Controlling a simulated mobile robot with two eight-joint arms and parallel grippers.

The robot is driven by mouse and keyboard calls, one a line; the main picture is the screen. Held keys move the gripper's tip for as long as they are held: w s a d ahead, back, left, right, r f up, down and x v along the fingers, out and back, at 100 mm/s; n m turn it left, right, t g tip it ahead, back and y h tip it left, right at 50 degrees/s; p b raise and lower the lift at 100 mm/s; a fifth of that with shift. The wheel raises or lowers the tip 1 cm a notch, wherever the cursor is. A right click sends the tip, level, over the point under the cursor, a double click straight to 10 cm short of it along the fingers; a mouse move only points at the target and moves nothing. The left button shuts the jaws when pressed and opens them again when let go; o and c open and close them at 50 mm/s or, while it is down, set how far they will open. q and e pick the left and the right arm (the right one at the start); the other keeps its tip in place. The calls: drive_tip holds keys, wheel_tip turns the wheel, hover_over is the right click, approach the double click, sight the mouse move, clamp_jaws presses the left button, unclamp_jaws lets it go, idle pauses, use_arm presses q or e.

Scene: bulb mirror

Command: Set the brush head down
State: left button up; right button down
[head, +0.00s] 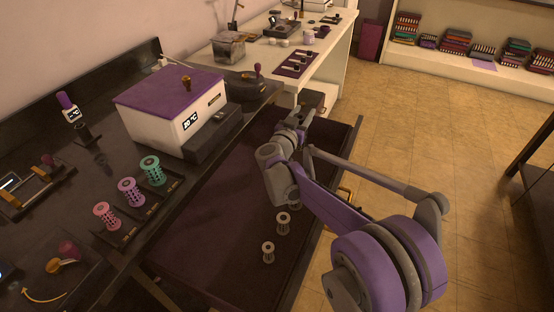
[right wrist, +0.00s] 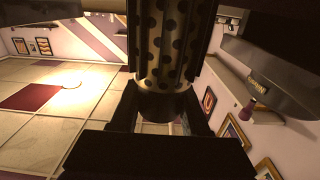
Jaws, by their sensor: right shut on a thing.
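My right gripper (head: 294,122) is above the far part of the open dark drawer (head: 205,235). In the right wrist view it is shut on a brush head (right wrist: 166,45), a pale cylinder with dark round holes, seen close up between the fingers. In the head view the held brush head is hidden or too small to make out. My left gripper is not in view.
Two small metal spool-like pieces (head: 283,223) (head: 268,252) stand in the drawer under my right arm. A white box with a purple lid (head: 170,100) stands behind the brush heads. A white bench (head: 335,50) is farther back.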

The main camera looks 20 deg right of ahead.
wheel_tip(320, 180, down, 7)
drive_tip(key=b, duration=0.1)
drive_tip(key=shift+b, duration=0.35)
drive_tip(key=shift+f, duration=0.1)
drive_tip(key=shift+f, duration=0.15)
drive_tip(key=shift+c, duration=2)
unclamp_jaws()
drive_tip(key=p+v, duration=0.1)
drive_tip(key=v, duration=1.1)
drive_tip(key=shift+r+p, duration=0.2)
drive_tip(key=shift+p, duration=0.15)
